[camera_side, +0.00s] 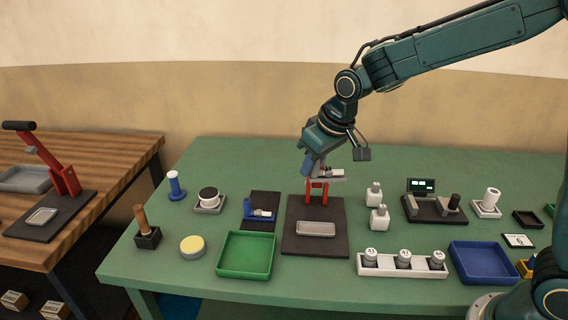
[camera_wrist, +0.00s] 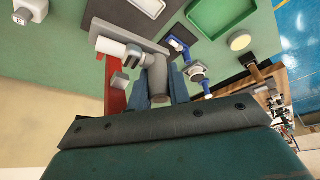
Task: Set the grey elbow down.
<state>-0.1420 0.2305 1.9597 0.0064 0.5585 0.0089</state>
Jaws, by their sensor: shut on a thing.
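The grey elbow (camera_wrist: 157,78) shows in the wrist view between the blue fingers of my gripper (camera_wrist: 160,85). My gripper is shut on it. In the side view my gripper (camera_side: 308,165) is pointed down beside the top of a red stand (camera_side: 317,190).
The red stand rises from a dark plate (camera_side: 297,244) bearing a grey tray (camera_side: 316,229). A green tray (camera_side: 269,276) lies front left. White bottles (camera_side: 376,216) stand to the right, with a white rack (camera_side: 383,270) and a blue tray (camera_side: 486,277) farther forward.

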